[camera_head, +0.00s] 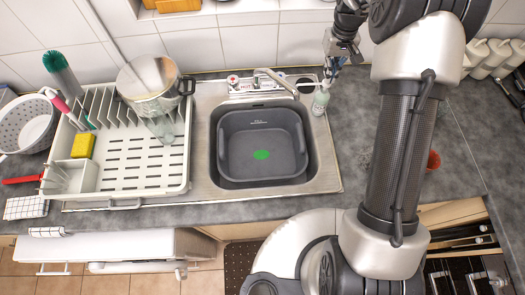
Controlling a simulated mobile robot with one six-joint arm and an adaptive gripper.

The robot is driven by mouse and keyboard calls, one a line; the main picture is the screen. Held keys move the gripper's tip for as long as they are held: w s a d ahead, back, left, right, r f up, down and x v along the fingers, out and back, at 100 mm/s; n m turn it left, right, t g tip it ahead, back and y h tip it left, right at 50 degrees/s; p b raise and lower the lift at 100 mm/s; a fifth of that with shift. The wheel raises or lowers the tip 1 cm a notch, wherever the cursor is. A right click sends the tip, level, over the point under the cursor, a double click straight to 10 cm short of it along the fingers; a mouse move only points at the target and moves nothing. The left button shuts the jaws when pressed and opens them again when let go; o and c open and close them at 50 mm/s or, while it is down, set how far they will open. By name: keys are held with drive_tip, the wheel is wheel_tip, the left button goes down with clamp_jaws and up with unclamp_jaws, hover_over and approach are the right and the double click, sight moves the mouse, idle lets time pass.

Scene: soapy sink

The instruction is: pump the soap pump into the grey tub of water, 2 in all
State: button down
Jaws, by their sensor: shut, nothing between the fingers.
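The soap pump (321,101), a pale green-white bottle, stands upright at the back right corner of the sink. The grey tub (296,163) sits in the sink basin, with a bright green patch on the bottom or on the water in it. My gripper (331,76) is shut and points down right over the top of the soap pump. It partly hides the pump head, and I cannot tell whether the fingertips touch it.
The tap (277,80) reaches over the tub's back rim, just left of the soap pump. A white dish rack (127,187) with a pot (148,82) and a glass fills the left counter. Dark counter on the right is largely behind my arm.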

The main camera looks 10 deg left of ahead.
drive_tip(key=shift+f+b, duration=0.85)
drive_tip(key=shift+f, duration=0.75)
drive_tip(key=shift+r, duration=0.15)
drive_tip(key=shift+r+p, duration=1.15)
drive_tip(key=shift+r, duration=0.45)
wheel_tip(320, 180, up, 6)
drive_tip(key=p, duration=0.4)
